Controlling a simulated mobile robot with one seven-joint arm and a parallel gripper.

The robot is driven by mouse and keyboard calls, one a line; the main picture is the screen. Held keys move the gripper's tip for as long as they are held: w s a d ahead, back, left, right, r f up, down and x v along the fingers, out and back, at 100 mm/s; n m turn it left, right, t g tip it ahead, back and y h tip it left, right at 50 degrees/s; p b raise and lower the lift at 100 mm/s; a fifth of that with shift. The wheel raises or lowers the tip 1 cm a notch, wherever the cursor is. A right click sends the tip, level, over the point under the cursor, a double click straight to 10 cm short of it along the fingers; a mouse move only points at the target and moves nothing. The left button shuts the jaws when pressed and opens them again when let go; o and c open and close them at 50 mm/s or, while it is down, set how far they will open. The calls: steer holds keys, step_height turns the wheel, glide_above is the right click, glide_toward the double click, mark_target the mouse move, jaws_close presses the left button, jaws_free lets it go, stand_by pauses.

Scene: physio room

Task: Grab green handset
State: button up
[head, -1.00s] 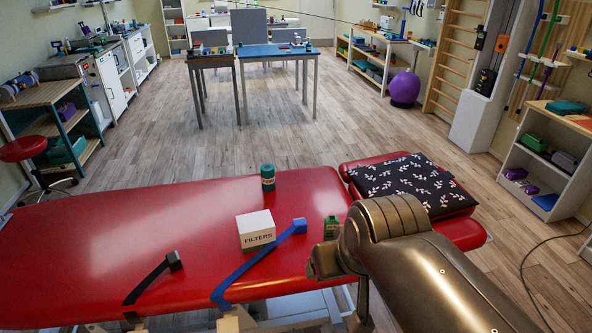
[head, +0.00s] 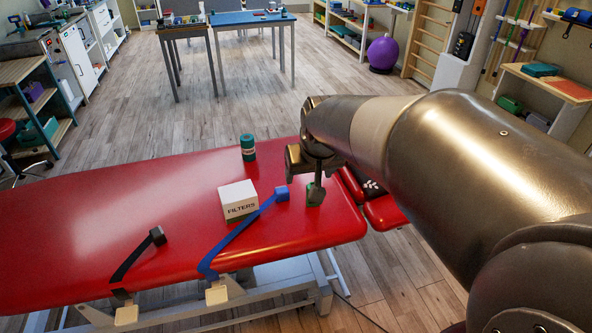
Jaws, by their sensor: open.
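The small green handset (head: 313,198) stands on the red treatment couch (head: 335,227), near its right end, in the head view. My gripper (head: 317,184) points down at the handset from above, and a dark finger covers part of it. The gripper is open. I cannot tell whether the fingers are on both sides of the handset or touch it.
A white FILTERS box (head: 238,200) and a blue strap (head: 242,235) lie left of the handset. A green cylinder (head: 248,147) stands behind the box. A black strap (head: 137,256) lies further left. My arm mostly hides the patterned pillow (head: 373,188).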

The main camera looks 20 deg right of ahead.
steer(key=w+d+f, duration=0.5)
steer(key=w+f, duration=0.4)
steer(key=w, duration=0.3)
steer(key=m, duration=0.1)
glide_above(313, 206)
step_height(313, 206, down, 18)
steer(key=f, duration=0.3)
steer(key=shift+w+d+f+g, duration=0.15)
steer(key=shift+w+f+g, duration=0.15)
steer(key=shift+w+g, duration=0.1)
steer(key=shift+w+f, duration=0.35)
steer(key=shift+f, duration=0.25)
steer(key=c, duration=1.1)
steer(key=shift+r, duration=0.1)
